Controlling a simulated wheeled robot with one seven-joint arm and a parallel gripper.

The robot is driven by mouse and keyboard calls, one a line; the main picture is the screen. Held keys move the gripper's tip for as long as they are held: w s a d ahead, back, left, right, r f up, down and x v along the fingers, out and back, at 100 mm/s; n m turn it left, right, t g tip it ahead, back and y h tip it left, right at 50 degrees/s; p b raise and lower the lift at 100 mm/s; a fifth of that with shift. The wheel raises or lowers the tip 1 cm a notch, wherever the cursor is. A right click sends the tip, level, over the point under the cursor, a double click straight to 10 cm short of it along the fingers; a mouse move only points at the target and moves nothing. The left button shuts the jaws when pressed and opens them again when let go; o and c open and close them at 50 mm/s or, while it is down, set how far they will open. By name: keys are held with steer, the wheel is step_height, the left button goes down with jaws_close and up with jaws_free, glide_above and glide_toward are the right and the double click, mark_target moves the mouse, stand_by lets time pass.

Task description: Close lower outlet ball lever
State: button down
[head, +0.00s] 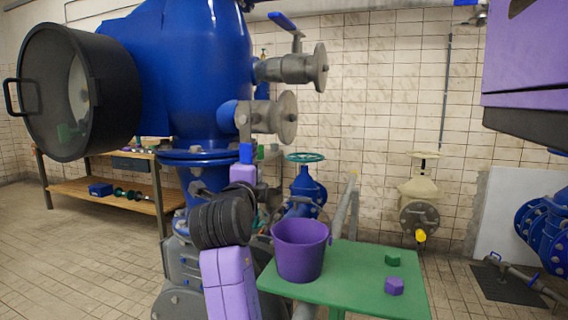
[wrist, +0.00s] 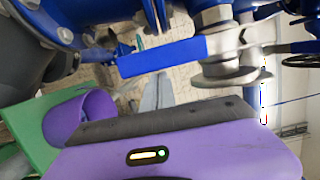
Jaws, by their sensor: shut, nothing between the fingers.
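The lower outlet ball valve (head: 270,115) is a grey flanged fitting on the side of the big blue pump body (head: 205,60). Its blue lever (head: 246,153) shows as a short blue block below the valve in the head view. In the wrist view the lever (wrist: 160,56) is a long blue bar running left from the grey valve (wrist: 225,50). My gripper (head: 243,174) is just below the lever, its fingers hidden in the head view. In the wrist view my gripper (wrist: 157,90) appears shut and empty, close to the lever; contact cannot be told.
The upper outlet valve (head: 290,68) with its own blue lever (head: 285,22) is above. A purple bucket (head: 300,250) stands on a green table (head: 350,285) with small green and purple blocks, right of my arm. A wooden bench (head: 105,190) is behind at left.

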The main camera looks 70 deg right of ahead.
steer(key=shift+w+a, duration=0.15)
steer(key=shift+w, duration=0.1)
step_height(320, 180, up, 20)
steer(key=p, duration=0.2)
steer(key=shift+s, duration=0.2)
stand_by(0.3)
